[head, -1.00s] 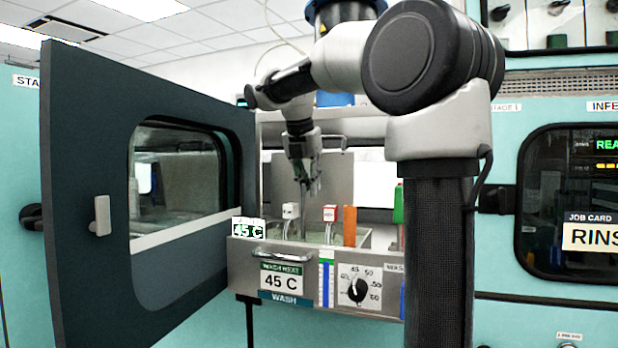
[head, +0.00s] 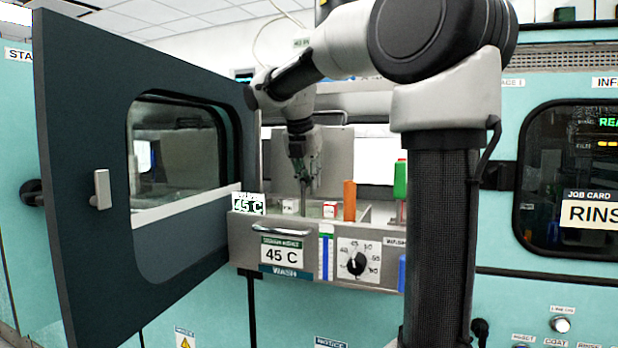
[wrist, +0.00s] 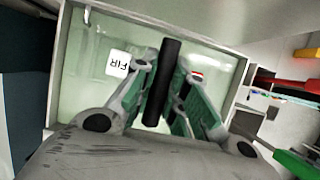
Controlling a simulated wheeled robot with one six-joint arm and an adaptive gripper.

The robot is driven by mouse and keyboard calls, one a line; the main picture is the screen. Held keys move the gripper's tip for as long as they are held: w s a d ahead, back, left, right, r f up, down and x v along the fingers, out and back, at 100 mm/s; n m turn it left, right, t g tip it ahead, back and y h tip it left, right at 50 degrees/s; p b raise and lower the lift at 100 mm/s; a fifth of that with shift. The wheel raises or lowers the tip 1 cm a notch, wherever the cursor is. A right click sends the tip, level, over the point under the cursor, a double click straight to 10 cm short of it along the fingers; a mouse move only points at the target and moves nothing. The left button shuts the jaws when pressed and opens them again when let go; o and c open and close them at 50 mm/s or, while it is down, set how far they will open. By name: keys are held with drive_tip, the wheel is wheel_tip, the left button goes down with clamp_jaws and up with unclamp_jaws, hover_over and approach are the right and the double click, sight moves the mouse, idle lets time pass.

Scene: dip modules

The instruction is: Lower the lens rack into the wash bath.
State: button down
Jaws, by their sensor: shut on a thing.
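The wash bath (head: 310,250) is a steel tank with pale green liquid inside. It also shows in the wrist view (wrist: 55,80). My gripper (head: 304,168) is above it, pointing down. In the wrist view my gripper (wrist: 158,85) has its fingers closed around a dark upright bar, which looks like the handle of the lens rack (wrist: 172,52). A white tag (head: 290,206) and a red-and-white tag (head: 330,209) show just above the bath's front rim. The rack's lower part is hidden by the front wall and fingers; I cannot tell whether it touches the bottom.
The dark hatch door (head: 75,200) stands open at the left. An orange block (head: 349,200) and a green bottle (head: 400,180) stand at the bath's right side. A dial (head: 357,262) is on the front panel.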

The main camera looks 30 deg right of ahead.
drive_tip(key=c, duration=1.3)
unclamp_jaws()
drive_tip(key=shift+c, duration=0.2)
drive_tip(key=v, duration=1.1)
drive_tip(key=shift+s+a+r, duration=0.1)
drive_tip(key=shift+a+r, duration=0.05)
drive_tip(key=shift+r, duration=0.3)
